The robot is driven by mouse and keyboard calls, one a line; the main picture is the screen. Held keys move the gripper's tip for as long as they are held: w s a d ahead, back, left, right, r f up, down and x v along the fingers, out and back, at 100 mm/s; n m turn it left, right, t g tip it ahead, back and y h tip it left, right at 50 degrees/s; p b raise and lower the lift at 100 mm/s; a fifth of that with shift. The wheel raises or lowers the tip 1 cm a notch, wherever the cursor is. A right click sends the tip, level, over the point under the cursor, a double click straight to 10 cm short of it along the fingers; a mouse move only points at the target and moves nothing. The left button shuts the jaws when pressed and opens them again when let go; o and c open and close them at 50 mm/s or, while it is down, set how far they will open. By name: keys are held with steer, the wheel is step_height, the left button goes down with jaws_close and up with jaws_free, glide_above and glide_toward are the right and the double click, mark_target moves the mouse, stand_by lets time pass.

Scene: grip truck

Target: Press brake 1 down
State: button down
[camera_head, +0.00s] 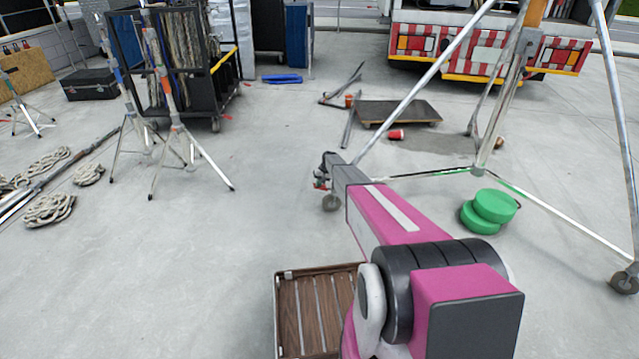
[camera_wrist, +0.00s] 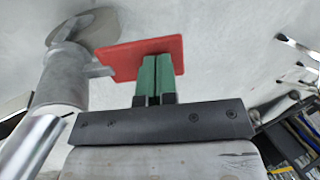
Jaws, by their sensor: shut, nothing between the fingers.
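The brake is a flat red pedal (camera_wrist: 118,60) at the caster of a metal stand leg. In the wrist view it lies beyond my gripper's fingertips (camera_wrist: 157,62), which overlap its right part. I cannot tell whether they touch it. The green fingers are together and empty. The round grey caster wheel (camera_wrist: 98,27) and its metal stem (camera_wrist: 62,78) are left of the fingers. In the head view the caster wheel (camera_head: 331,203) stands on the floor below my gripper (camera_head: 322,172), and a small bit of red (camera_head: 320,186) shows beside it.
The stand's leg (camera_head: 425,87) slants up to the right from this caster. Green round weights (camera_head: 488,211) lie on the floor to the right. A wood-slatted case (camera_head: 300,310) is close in front. A low dolly (camera_head: 398,112) is farther back. The floor left of the caster is clear.

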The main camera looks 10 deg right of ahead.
steer(key=shift+a+f, duration=0.1)
steer(key=shift+a+f+h, duration=0.35)
steer(key=shift+f+h, duration=0.15)
steer(key=shift+h, duration=0.5)
steer(key=shift+a+f+h, duration=0.2)
steer(key=shift+f+h, duration=0.25)
steer(key=shift+h, duration=0.1)
steer(key=shift+a+f+h, duration=0.2)
steer(key=shift+f+h, duration=0.2)
steer(key=shift+h, duration=0.15)
step_height(320, 180, down, 3)
steer(key=h, duration=0.2)
steer(key=shift+r+h, duration=0.2)
steer(key=shift+h, duration=0.2)
steer(key=shift+a+f, duration=0.1)
steer(key=shift+f, duration=0.1)
